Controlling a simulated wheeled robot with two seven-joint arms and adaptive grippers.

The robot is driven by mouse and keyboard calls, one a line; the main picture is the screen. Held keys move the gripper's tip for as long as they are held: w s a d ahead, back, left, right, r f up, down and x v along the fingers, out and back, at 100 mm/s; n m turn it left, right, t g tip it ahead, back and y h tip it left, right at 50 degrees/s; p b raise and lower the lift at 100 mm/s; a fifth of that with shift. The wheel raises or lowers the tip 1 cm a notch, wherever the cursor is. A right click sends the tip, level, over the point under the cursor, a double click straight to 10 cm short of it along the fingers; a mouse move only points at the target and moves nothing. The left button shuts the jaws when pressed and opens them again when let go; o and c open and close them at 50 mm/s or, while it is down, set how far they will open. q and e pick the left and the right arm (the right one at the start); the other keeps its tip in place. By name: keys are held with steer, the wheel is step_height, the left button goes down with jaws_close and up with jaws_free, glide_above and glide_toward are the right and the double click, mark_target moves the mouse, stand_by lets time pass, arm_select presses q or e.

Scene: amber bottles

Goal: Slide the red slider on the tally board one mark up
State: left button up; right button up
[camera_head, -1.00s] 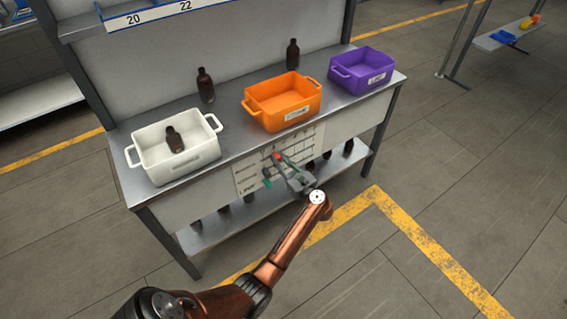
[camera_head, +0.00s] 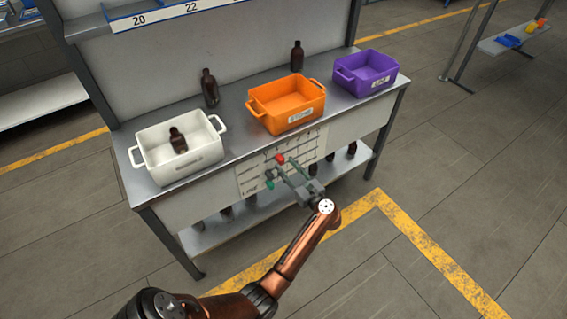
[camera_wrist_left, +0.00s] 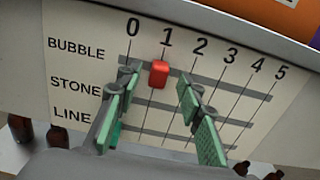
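The tally board (camera_head: 250,175) is a white panel on the bench front, with rows BUBBLE, STONE and LINE and marks 0 to 5. In the left wrist view, the red slider (camera_wrist_left: 158,74) sits on the BUBBLE rail at mark 1. It also shows as a small red spot in the head view (camera_head: 281,159). My left gripper (camera_wrist_left: 157,96) is open, with one green-padded finger left of the slider and the other right of it. Visible gaps separate both fingers from the slider. The fingers cover parts of the lower rails. My right gripper is out of view.
White (camera_head: 180,160), orange (camera_head: 285,108) and purple (camera_head: 364,74) crates stand on the bench (camera_head: 235,135). A brown bottle (camera_head: 178,141) is in the white crate; others (camera_head: 209,88) (camera_head: 297,56) stand behind. Several bottles are on the lower shelf. The floor in front is clear.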

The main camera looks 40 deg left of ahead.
arm_select(q)
steer(key=v, duration=0.9)
steer(key=shift+a, duration=0.1)
